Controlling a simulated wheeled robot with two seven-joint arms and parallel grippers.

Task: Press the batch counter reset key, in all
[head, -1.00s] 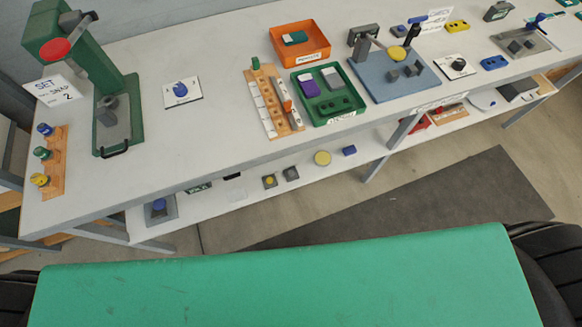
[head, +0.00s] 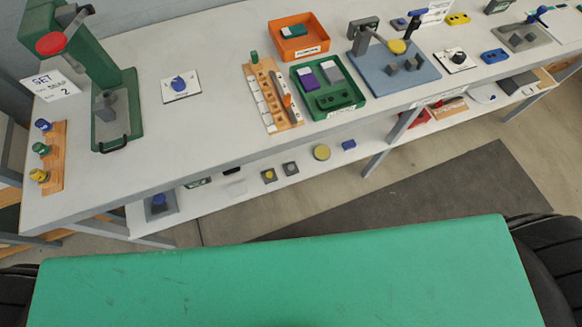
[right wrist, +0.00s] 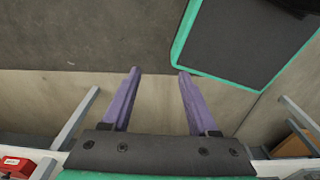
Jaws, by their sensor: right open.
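I cannot pick out the batch counter or its reset key for sure. A small dark grey box (head: 364,30) stands at the back of the blue-grey plate, and a similar grey box (head: 499,6) stands at the far right back; any key on them is too small to make out. My right gripper (right wrist: 159,76) shows in the right wrist view, its two purple fingers apart with nothing between them, above the floor. Neither gripper shows in the head view.
A long white bench (head: 205,135) holds a green press (head: 85,55) at left, a white card with a blue knob (head: 179,85), an orange tray (head: 281,47), a green tray (head: 349,103) and a blue-grey plate (head: 425,74). A dark mat (head: 440,190) lies on the floor.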

